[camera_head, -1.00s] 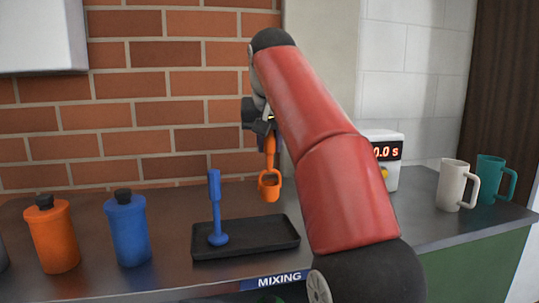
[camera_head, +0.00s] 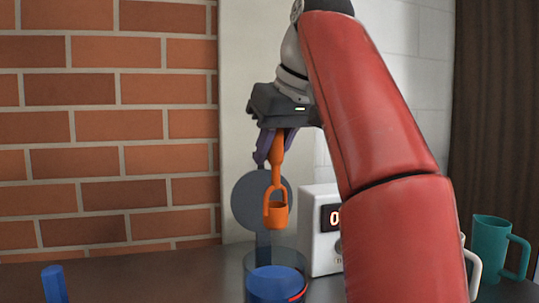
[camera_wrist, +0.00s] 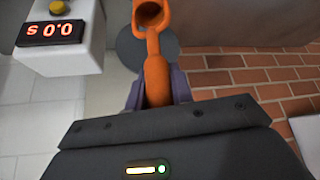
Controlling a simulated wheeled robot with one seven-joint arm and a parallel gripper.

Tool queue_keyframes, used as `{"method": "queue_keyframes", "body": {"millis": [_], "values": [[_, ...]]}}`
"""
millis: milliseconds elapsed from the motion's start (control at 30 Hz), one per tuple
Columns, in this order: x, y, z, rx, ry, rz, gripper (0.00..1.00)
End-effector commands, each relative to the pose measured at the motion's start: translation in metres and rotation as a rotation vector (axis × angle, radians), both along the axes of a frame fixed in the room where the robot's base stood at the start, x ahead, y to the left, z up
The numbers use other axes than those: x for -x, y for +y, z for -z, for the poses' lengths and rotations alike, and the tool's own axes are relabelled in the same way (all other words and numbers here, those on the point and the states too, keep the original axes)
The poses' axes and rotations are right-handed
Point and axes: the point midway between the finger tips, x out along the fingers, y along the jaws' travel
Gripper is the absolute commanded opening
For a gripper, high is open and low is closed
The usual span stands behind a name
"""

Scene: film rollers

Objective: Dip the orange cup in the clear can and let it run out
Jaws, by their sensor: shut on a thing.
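My gripper (camera_head: 270,148) is shut on the handle of the orange cup (camera_head: 277,213) and holds it upright, cup end down. The cup hangs in the air just above the clear can (camera_head: 254,266), apart from the liquid. The can is see-through with blue liquid inside, and its lower part is cut off by the picture's bottom edge. In the wrist view the orange cup (camera_wrist: 152,14) shows at the top edge, its handle between my fingers (camera_wrist: 158,92). I cannot tell whether the cup holds anything.
A grey round disc (camera_head: 250,200) stands upright behind the can. A white timer box (camera_head: 318,245) is close on the can's right; in the wrist view its display (camera_wrist: 52,32) reads 0.0 s. A teal mug (camera_head: 490,250) stands far right. A blue handle (camera_head: 54,284) shows lower left.

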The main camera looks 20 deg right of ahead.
Motion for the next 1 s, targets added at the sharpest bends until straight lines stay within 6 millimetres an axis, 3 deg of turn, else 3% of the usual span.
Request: {"method": "queue_keyframes", "body": {"millis": [233,1000], "values": [[0.001,0.000,0.013,0.000,0.001,-0.001,0.00],[0.000,0.000,0.080,0.000,0.000,0.000,0.00]]}}
